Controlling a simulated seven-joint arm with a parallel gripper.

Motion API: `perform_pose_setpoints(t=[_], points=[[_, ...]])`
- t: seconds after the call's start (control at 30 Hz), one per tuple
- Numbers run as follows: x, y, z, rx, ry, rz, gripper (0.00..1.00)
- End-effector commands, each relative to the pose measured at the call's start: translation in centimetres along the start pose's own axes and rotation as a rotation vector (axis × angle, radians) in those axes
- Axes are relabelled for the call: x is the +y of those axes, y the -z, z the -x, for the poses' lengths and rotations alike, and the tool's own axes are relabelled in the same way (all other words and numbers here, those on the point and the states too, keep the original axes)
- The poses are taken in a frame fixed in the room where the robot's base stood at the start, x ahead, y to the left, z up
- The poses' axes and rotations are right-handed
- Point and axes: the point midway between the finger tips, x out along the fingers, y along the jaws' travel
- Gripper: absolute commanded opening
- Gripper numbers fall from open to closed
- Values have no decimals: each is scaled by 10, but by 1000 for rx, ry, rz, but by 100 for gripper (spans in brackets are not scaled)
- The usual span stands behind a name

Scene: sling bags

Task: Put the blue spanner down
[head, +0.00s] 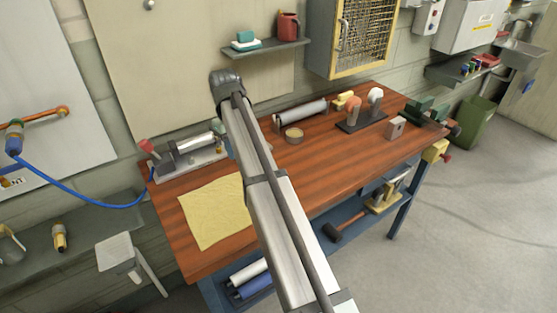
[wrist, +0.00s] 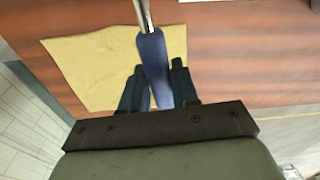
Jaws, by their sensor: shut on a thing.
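The blue spanner shows in the wrist view, with a blue handle (wrist: 152,58) and a metal shaft that runs off the top edge. My gripper (wrist: 155,85) is shut on the handle, one dark finger on each side of it. Below it in the wrist view lies a yellow cloth (wrist: 85,62) on the wooden workbench (wrist: 240,60). I cannot tell how high the spanner is above the bench. In the head view my arm hides the gripper and the spanner; the cloth (head: 213,212) lies at the bench's front left.
On the bench (head: 330,165) stand a clamp device (head: 185,155) at the left, a small round tin (head: 294,135), a grey roll (head: 300,114), a grinder (head: 362,112) and a small block (head: 396,127). A shelf (head: 265,47) hangs above. The bench's front right is clear.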

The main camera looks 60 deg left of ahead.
Motion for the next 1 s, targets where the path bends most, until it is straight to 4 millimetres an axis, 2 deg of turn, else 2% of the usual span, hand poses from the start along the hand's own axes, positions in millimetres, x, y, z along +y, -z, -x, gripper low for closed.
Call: perform_pose_setpoints(t=[0.03, 0.2, 0.4, 0.53, 0.63, 1.0], points=[[-23, 8, 3, -4, -1, -28, 0], [-82, 33, 10, -13, -2, -102, 0], [-132, 58, 18, -19, 2, -163, 0], [-159, 72, 24, -19, 8, -160, 0], [-168, 77, 29, -16, 16, -94, 0], [-168, 78, 30, 5, 24, 199, 0]])
